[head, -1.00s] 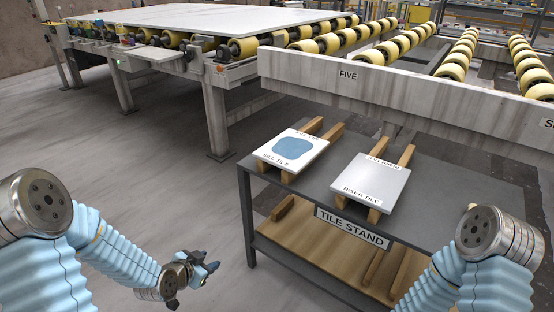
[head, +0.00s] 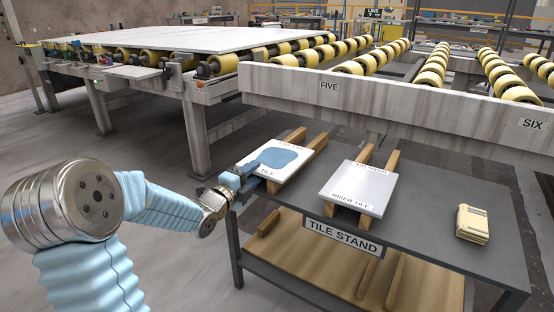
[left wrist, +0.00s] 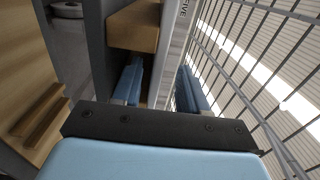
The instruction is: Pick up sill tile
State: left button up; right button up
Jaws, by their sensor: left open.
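The sill tile (head: 296,151) is a flat white slab with a blue patch on top, lying on wooden battens at the left of the tile stand. My left gripper (head: 254,177) is open at its front left corner and hides part of its label. In the left wrist view, the blue fingers (left wrist: 163,88) stand apart on either side of a pale strip, which looks like the tile's edge. I cannot tell whether they touch it. My right gripper is out of view.
The riser tile (head: 358,188) lies on battens to the right. A cream-coloured object (head: 473,223) sits farther right on the grey tile stand (head: 425,215). The beam marked FIVE (head: 300,88) and yellow rollers run behind. The stand's top is clear between riser tile and cream object.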

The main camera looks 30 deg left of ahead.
aim_at(263, 166)
pick_arm(q)
jog(key=w, duration=0.4)
jog(key=shift+w+d+f, duration=0.15)
jog(key=shift+w+d, duration=0.25)
jog(key=shift+c, duration=0.3)
grip_shut()
